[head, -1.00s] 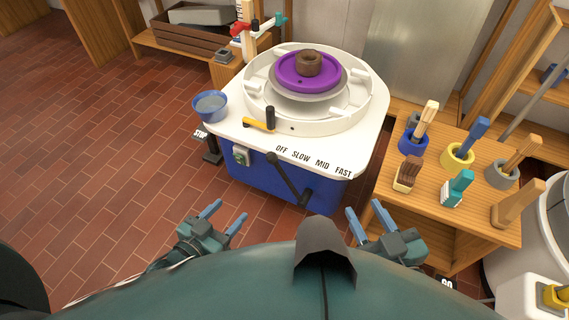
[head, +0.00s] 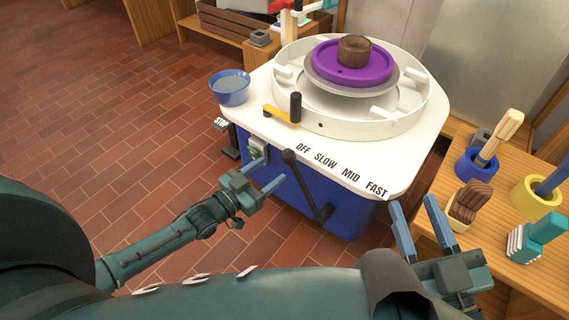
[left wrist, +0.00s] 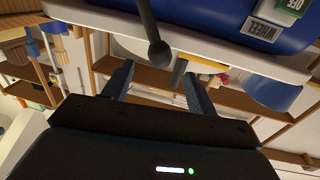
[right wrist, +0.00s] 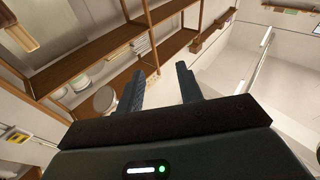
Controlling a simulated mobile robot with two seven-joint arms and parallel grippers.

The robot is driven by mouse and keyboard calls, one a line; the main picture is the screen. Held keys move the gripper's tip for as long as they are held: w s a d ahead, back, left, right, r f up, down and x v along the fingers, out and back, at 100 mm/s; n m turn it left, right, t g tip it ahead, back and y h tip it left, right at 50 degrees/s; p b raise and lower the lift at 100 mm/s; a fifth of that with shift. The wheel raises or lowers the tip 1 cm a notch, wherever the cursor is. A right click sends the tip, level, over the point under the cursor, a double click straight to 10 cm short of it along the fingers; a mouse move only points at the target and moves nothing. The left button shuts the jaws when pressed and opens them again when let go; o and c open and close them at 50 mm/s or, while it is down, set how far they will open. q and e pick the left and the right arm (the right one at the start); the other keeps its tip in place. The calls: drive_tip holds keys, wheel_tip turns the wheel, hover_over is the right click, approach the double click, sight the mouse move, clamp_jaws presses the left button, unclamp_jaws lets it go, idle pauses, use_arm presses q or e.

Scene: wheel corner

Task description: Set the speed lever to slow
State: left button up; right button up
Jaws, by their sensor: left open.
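The speed lever (head: 307,187) is a black rod with a round knob on the front of the blue wheel housing. It leans left, with its knob near the word OFF; SLOW (head: 326,159) is printed to the right of that. My left gripper (head: 264,178) is open and empty, just left of the lever and apart from it in the head view. In the left wrist view the lever's knob (left wrist: 159,54) shows ahead, between the directions of the two fingertips. My right gripper (head: 414,206) is open and empty at the wheel's front right; its wrist view shows only shelves and wall.
The white wheel top (head: 400,172) holds a blue bowl (head: 230,90), a yellow-and-black handle (head: 290,110) and a purple disc (head: 350,68) with a brown clay piece. A wooden table (head: 490,232) with brushes stands at right.

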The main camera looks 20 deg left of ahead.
sight(284, 161)
use_arm(q)
drive_tip(key=b+x, duration=0.1)
drive_tip(key=x, duration=0.4)
drive_tip(key=shift+f, duration=0.15)
drive_tip(key=shift+w+d+b, duration=0.3)
drive_tip(key=shift+w+b, duration=0.05)
drive_tip(key=shift+w, duration=0.25)
use_arm(e)
drive_tip(key=shift+w+r+t+y, duration=0.25)
drive_tip(key=shift+r+t+y, duration=0.05)
drive_tip(key=shift+r+y, duration=0.3)
use_arm(q)
drive_tip(key=shift+c, duration=0.2)
clamp_jaws()
